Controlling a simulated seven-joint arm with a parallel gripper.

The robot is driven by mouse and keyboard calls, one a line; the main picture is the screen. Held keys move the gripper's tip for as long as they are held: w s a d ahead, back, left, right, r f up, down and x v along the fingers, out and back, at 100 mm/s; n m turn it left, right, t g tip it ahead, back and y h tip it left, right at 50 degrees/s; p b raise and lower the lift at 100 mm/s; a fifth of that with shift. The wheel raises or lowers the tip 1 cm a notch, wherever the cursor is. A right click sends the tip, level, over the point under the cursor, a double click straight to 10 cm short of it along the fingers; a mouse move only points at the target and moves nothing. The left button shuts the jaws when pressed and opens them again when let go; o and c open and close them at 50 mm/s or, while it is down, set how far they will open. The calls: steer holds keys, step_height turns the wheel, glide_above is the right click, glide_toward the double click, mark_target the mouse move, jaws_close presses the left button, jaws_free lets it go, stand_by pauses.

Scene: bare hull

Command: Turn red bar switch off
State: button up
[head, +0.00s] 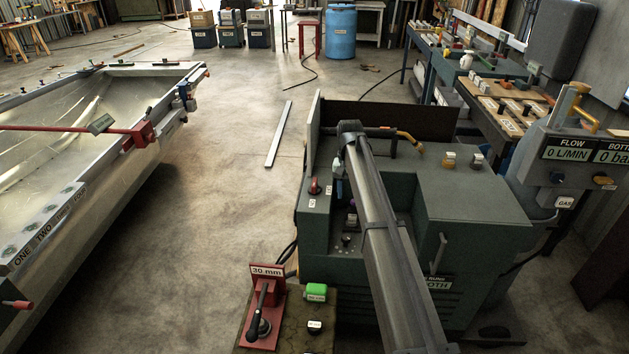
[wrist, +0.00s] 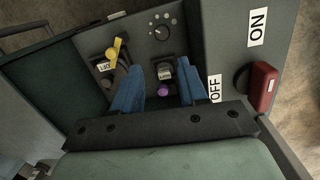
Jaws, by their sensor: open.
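The red bar switch (wrist: 262,87) sits on the grey panel at the right of the wrist view, on a dark round base. Its bar runs roughly up and down, upper end towards the ON label (wrist: 257,26); the OFF label (wrist: 214,88) is to its left. In the head view the red switch (head: 314,187) is on the left part of the green machine's top. My gripper (wrist: 158,66) has two blue fingers spread apart, with nothing held. It is left of the red switch, apart from it. In the head view my arm hides most of the gripper.
An upright dark plate (head: 390,117) stands behind the machine top (head: 465,200). A red 30 mm lever unit (head: 263,310) is in front.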

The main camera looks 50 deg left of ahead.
step_height(320, 180, up, 14)
steer(key=n+y, duration=0.1)
glide_above(314, 181)
step_height(314, 181, down, 14)
steer(key=shift+d, duration=0.15)
steer(key=shift+c, duration=0.4)
jaws_close()
